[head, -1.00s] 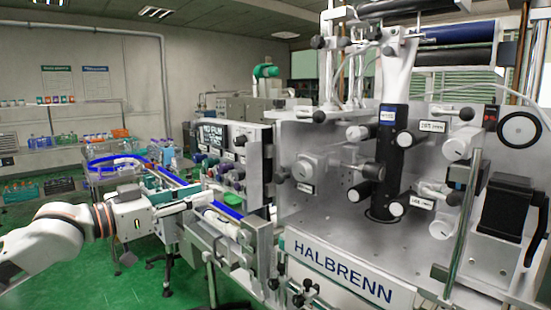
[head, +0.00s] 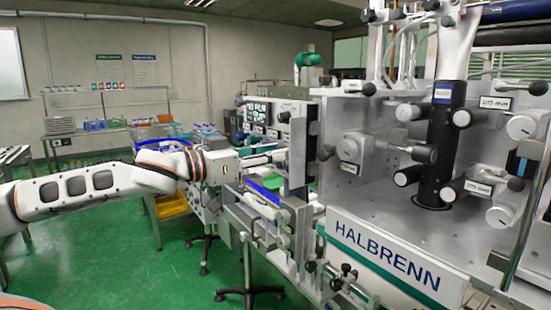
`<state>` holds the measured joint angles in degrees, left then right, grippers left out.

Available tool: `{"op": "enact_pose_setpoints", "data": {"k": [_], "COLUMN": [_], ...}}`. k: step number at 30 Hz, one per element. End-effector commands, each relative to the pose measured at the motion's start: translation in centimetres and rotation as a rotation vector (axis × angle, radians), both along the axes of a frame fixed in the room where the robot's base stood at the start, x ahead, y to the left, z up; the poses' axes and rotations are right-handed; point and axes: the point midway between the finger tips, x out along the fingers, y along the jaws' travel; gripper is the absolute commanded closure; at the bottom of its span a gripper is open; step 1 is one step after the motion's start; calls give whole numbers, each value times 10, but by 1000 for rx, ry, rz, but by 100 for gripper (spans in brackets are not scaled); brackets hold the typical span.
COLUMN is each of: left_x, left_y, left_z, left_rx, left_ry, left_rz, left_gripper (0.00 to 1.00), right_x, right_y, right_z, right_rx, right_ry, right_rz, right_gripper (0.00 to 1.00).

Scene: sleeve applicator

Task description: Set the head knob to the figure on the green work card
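My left gripper (head: 278,157) reaches in from the left at the end of my white arm. It points right, close in front of the control panel of the sleeve applicator. It is too small and side-on to tell whether its fingers are open or shut. A round grey knob (head: 350,150) with a small plate under it sits on the machine's metal face. Several other round knobs and rollers show there, and I cannot tell which is the head knob. I cannot make out a green work card for certain. My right gripper is not in view.
The HALBRENN machine (head: 385,255) fills the right side. A shelf (head: 75,142) with bottles stands at the back left. Green floor (head: 110,255) is clear at front left.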

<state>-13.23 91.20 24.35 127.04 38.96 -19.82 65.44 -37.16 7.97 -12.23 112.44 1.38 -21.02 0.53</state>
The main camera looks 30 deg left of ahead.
Motion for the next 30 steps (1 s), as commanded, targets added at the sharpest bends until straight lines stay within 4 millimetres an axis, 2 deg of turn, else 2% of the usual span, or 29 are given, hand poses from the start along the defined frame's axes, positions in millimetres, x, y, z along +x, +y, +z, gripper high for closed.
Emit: {"op": "enact_pose_setpoints", "data": {"k": [6,18,21,30], "left_x": [6,8,8,8], "left_y": [-1,-1,-1,-1], "left_z": [-1,-1,-1,-1], "left_rx": [4,3,3,15], "left_ry": [1,2,2,-3], "left_rz": [1,2,2,2], "left_gripper": [73,73,99,100], "right_x": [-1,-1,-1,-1], "right_y": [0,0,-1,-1], "right_z": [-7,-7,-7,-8], "right_rx": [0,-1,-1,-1], "right_ry": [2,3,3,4], "right_rz": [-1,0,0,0], "right_gripper": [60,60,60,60]}}
